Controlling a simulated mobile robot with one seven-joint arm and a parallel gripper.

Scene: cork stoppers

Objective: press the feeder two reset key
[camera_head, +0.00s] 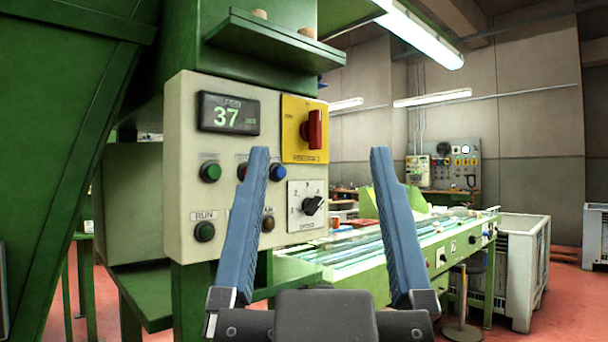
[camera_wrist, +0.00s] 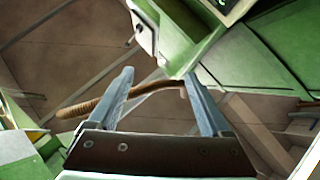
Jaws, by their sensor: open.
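A pale control panel (camera_head: 178,150) on a green machine fills the left-centre of the head view. It carries a green-lit display (camera_head: 228,113) reading 37. Below the display are a green button (camera_head: 210,172), a red button mostly hidden by my left finger, and a blue button (camera_head: 278,172). Lower are a green RUN button (camera_head: 204,232) and an amber button (camera_head: 268,223). I cannot read which one is the feeder two reset key. My gripper (camera_head: 319,152) is open and empty, its blue fingers upright in front of the panel. It also shows in the wrist view (camera_wrist: 158,75).
A red switch (camera_head: 312,130) on a yellow plate and a black rotary knob (camera_head: 312,205) sit at the panel's right. A green shelf (camera_head: 270,45) with corks overhangs it. A green conveyor (camera_head: 440,245) stands right. In the wrist view, a brown ribbed hose (camera_wrist: 85,105) passes behind my fingers.

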